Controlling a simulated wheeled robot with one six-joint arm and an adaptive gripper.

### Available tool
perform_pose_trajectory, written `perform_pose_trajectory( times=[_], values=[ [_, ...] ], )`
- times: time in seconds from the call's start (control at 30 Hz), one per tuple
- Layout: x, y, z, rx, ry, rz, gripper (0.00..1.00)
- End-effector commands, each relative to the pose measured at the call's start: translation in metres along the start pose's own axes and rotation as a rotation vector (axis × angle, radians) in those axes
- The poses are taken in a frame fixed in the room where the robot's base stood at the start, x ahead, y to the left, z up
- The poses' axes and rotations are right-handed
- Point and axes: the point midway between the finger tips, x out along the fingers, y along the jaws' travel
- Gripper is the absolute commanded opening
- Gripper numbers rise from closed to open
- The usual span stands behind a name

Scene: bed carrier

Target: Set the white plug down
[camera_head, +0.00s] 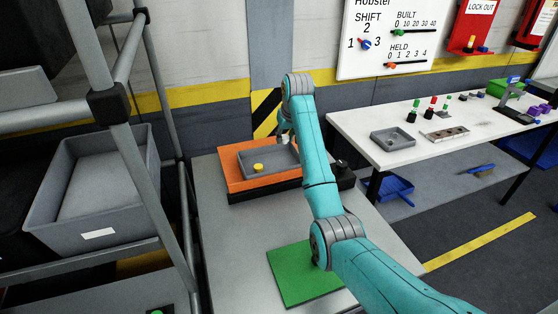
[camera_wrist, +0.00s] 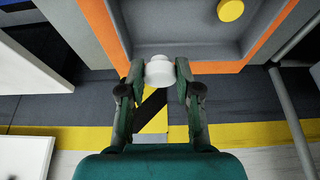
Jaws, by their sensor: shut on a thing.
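In the wrist view, my gripper (camera_wrist: 158,76) is shut on the white plug (camera_wrist: 160,69), a small pale cylinder held between the two fingertips. The plug appears over the far rim of the grey tray (camera_head: 246,161); I cannot tell whether it touches the tray. In the head view, my gripper (camera_head: 286,140) is small and partly hidden by my arm at the tray's far side. A yellow plug (camera_head: 258,167) stands in the tray, and it also shows in the wrist view (camera_wrist: 230,9).
The tray sits on an orange base (camera_head: 233,183) on a grey table (camera_head: 230,240). A green mat (camera_head: 290,280) lies nearer. A white bench (camera_head: 365,132) with a small grey tray (camera_head: 393,140) and several coloured parts stands right. A grey rack post (camera_head: 150,185) rises left.

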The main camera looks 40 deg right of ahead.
Motion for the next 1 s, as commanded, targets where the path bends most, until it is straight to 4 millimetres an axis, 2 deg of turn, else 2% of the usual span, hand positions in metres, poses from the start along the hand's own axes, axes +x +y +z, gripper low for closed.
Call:
perform_pose_trajectory(
  times=[0.3,0.57,0.77,1.0],
  values=[
    [0.039,-0.002,0.017,-0.007,-0.002,-0.003,0.17],
    [0.06,-0.001,0.025,-0.006,-0.002,-0.003,0.17],
    [0.088,-0.001,0.037,-0.006,-0.002,-0.003,0.17],
    [0.093,-0.001,0.039,-0.006,0.0,-0.002,0.17]
  ],
)
